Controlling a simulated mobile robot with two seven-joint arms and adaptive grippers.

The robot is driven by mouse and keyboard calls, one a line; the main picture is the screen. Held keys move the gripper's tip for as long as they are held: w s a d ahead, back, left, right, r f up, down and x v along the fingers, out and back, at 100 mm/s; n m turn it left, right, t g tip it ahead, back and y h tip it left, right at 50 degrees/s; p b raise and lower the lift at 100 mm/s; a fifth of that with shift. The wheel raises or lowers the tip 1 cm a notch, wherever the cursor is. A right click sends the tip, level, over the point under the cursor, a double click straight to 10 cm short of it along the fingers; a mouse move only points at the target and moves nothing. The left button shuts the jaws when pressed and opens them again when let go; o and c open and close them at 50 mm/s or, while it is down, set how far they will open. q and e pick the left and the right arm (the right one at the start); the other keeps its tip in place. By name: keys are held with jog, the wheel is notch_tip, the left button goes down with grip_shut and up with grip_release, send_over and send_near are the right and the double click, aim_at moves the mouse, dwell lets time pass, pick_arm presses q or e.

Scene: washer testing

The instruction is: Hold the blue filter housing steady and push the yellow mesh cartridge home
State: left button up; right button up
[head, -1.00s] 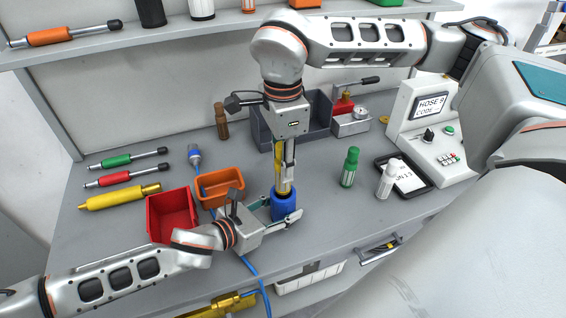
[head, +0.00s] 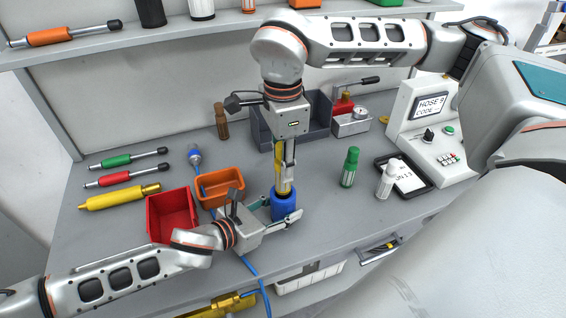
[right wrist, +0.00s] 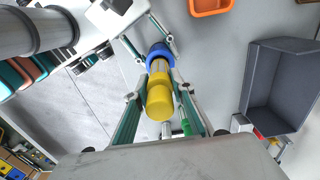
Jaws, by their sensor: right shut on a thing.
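The blue filter housing (head: 285,207) stands upright on the bench, and its round rim shows in the right wrist view (right wrist: 156,53). My left gripper (head: 280,213) comes in from the left with its two fingers on either side of the housing, closed around it. My right gripper (head: 286,182) points down from above, shut on the yellow mesh cartridge (right wrist: 159,93). The cartridge's lower end meets the housing's mouth, with a tan mesh band showing between yellow cap and blue rim. How deep it sits is hidden.
A red bin (head: 172,218) and an orange bin (head: 220,186) stand left of the housing. A grey bin (head: 318,128) is behind. A green bottle (head: 349,167) and a white bottle (head: 388,180) stand right, near the test console (head: 430,130). A blue hose (head: 256,272) hangs over the front edge.

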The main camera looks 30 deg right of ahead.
jog(key=shift+f, duration=0.2)
jog(key=shift+f, duration=0.8)
jog(key=shift+f, duration=0.2)
jog(key=shift+f, duration=2)
jog(key=o, duration=1.2)
notch_tip(320, 180, up, 12)
jog(key=shift+r, duration=0.1)
